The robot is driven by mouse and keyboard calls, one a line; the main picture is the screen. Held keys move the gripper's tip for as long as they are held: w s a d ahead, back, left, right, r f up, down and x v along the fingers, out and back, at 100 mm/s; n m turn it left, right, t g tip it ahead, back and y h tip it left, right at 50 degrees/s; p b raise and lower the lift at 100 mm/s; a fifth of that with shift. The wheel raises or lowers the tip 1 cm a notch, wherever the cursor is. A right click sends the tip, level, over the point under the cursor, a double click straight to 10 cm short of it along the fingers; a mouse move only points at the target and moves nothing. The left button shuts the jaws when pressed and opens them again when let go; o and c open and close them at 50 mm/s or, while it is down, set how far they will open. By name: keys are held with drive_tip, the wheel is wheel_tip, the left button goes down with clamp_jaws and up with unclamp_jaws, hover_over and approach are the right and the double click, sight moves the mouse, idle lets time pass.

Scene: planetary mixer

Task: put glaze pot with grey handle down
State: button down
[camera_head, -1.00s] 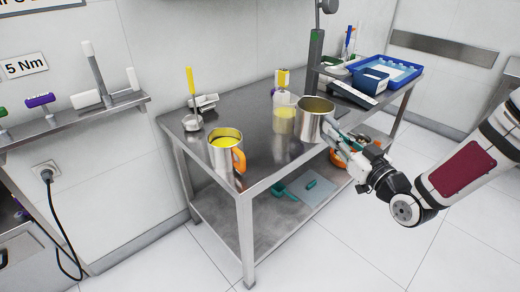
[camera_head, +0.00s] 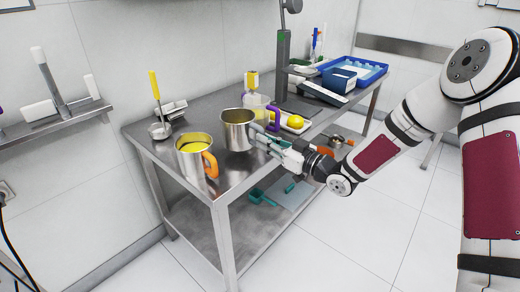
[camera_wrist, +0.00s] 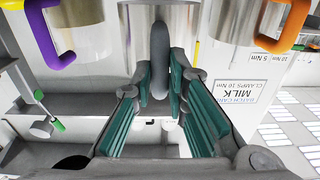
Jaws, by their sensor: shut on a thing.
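The steel glaze pot with the grey handle (camera_head: 238,132) is upright at the table's front edge, right of the orange-handled pot. My gripper (camera_head: 264,139) reaches it from the right. In the wrist view, my gripper (camera_wrist: 160,88) is shut on the grey handle (camera_wrist: 159,55), its teal-padded fingers on either side. The pot's wall (camera_wrist: 128,45) shows behind the handle. The pot's base is at or just above the tabletop; I cannot tell if it touches.
The steel pot with orange handle (camera_head: 193,160) holds yellow glaze. A purple handle (camera_head: 274,119), a pale container (camera_head: 256,104) and a yellow round thing (camera_head: 295,122) are behind. Bare tabletop (camera_head: 235,178) lies in front.

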drive_tip(key=shift+w+a+f, duration=0.1)
drive_tip(key=shift+w+a, duration=0.9)
drive_tip(key=shift+w, duration=0.2)
drive_tip(key=shift+w+a+f+b, duration=0.15)
drive_tip(key=shift+f+b, duration=0.5)
drive_tip(key=shift+f, duration=1.1)
drive_tip(key=shift+f, duration=0.2)
drive_tip(key=c, duration=1.6)
unclamp_jaws()
drive_tip(key=shift+c, duration=0.2)
drive_tip(key=shift+o, duration=0.3)
drive_tip(key=shift+r, duration=0.2)
drive_tip(key=p+v, duration=0.1)
drive_tip(key=v, duration=1.1)
